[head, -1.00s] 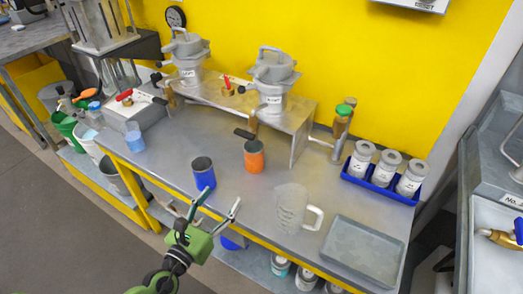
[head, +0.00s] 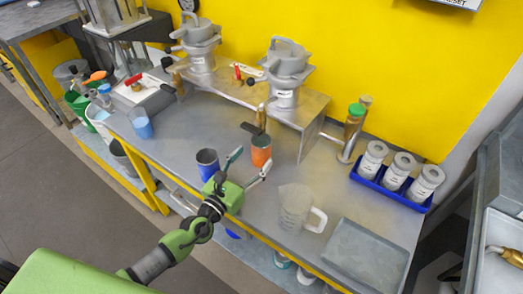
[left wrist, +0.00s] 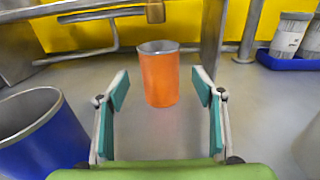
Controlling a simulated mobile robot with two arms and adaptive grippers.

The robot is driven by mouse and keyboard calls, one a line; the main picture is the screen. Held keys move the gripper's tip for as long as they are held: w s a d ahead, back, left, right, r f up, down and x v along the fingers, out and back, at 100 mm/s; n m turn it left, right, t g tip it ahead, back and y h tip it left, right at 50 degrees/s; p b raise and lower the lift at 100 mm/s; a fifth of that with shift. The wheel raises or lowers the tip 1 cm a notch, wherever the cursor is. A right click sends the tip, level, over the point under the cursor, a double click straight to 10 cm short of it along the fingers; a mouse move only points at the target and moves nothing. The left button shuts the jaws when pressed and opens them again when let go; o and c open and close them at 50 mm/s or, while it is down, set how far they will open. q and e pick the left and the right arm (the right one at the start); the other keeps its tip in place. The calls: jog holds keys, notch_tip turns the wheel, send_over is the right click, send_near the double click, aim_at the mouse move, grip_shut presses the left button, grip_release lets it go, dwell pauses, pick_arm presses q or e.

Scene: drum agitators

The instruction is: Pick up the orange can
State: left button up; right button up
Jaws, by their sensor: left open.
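The orange can (head: 261,152) stands upright on the grey bench, below a brass tap of the raised shelf. In the left wrist view the orange can (left wrist: 159,78) is centred, straight ahead of the fingers, with its open top showing. My left gripper (head: 251,165) is open and empty, with its two fingers spread toward the can. In the left wrist view my left gripper (left wrist: 160,92) shows one finger on each side of the can's line; the can appears just beyond the tips. My right gripper is not in view.
A blue can (head: 207,164) stands close left of my left gripper. A clear jug (head: 295,207) and a grey tray (head: 366,255) are to the right. A blue rack (head: 391,188) holds white jars. A light-blue cup (head: 142,128) stands at the left. Two grey vessels stand on the raised shelf (head: 312,125).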

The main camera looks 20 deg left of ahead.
aim_at(256, 153)
pick_arm(q)
jog(key=x, duration=0.5)
jog(key=shift+w+d, duration=0.1)
jog(key=shift+w, duration=0.25)
jog(key=c, duration=1.3)
jog(key=shift+r+p, duration=0.2)
jog(key=shift+p, duration=0.1)
